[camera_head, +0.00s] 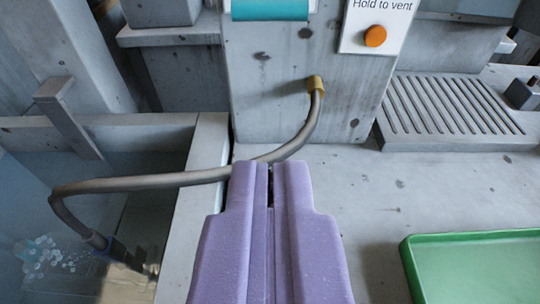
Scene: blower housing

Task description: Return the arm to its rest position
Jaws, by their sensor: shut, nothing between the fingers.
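My gripper (271,168) shows at the bottom middle, with two purple fingers side by side. The fingers are shut with only a thin dark gap between them, and nothing is held. The fingertips point towards the grey housing block (270,90) and cover part of the bench top. They overlap the line of a grey-brown hose in the picture; I cannot tell how far apart they are.
The hose (150,183) runs from a brass fitting (316,84) into a water-filled basin (60,235) at left. An orange button (375,36) sits under "Hold to vent". A ribbed grate (455,105) and green tray (415,262) stand right. Bench between is clear.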

